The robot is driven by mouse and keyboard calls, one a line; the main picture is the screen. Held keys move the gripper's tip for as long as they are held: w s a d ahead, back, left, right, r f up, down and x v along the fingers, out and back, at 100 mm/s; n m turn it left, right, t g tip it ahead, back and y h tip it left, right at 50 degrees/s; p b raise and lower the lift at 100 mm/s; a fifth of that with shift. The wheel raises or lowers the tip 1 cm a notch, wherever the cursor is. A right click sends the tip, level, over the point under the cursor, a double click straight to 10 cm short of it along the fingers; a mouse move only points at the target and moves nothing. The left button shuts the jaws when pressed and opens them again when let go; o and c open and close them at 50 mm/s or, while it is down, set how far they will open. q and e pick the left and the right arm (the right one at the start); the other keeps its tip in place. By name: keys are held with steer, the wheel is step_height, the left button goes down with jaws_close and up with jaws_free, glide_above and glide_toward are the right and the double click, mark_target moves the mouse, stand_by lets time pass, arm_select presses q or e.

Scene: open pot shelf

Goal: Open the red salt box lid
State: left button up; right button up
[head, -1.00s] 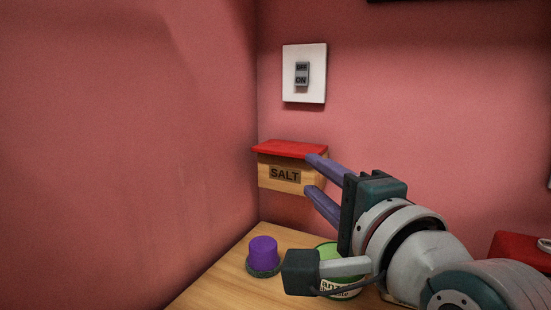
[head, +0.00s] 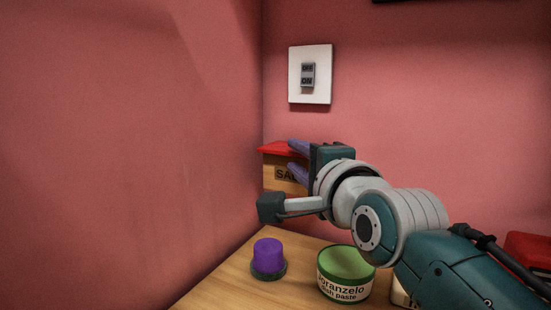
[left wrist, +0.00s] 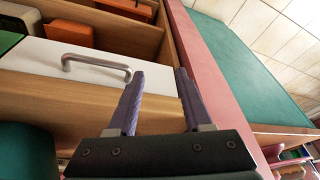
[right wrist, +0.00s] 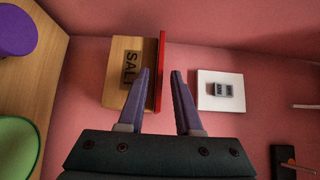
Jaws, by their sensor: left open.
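The salt box (head: 272,178) is wooden with a "SALT" label and hangs on the pink wall near the corner. Its red lid (head: 274,149) lies shut on top. My right gripper (head: 291,155) is at the box's right side, one finger at lid height, one lower; it hides part of the front. In the right wrist view the salt box (right wrist: 117,60) appears turned sideways. The lid (right wrist: 161,55) shows between the open fingers of my right gripper (right wrist: 162,70); contact cannot be told. My left gripper (left wrist: 160,70) is open and empty, facing a drawer handle (left wrist: 97,66).
A white switch plate (head: 325,75) is on the wall above the box. Below, a purple-topped container (head: 268,255) and a green tub (head: 345,284) stand on the wooden counter (head: 225,285). Open shelves (left wrist: 115,30) show in the left wrist view.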

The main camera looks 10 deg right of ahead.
jaws_close()
stand_by(1.2)
